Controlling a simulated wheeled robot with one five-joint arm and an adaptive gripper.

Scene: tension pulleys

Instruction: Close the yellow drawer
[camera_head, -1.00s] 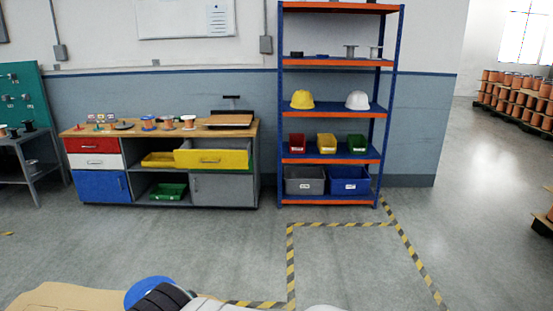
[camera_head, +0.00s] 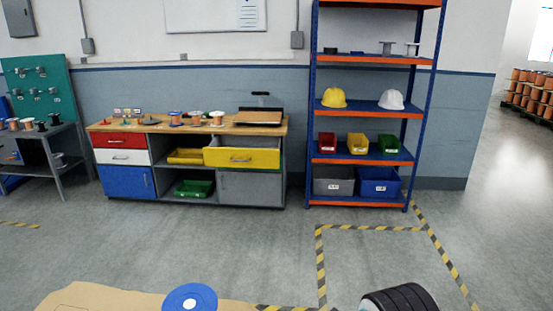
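The yellow drawer (camera_head: 242,157) is at the upper right of the workbench cabinet (camera_head: 160,195). Its front, with a grey handle, stands out from the cabinet, so the drawer is pulled open. A grey door (camera_head: 250,188) is below it. The cabinet is across the floor, well away from me. My gripper does not show clearly. A black ribbed part, apparently of my arm, shows at the bottom right edge; fingertips are not seen.
A tan board (camera_head: 110,300) with a blue disc (camera_head: 190,298) lies at the bottom edge. The blue and orange shelf rack (camera_head: 365,160) stands right of the cabinet. A grey side table (camera_head: 45,135) is left. The floor (camera_head: 200,250) before the cabinet is clear.

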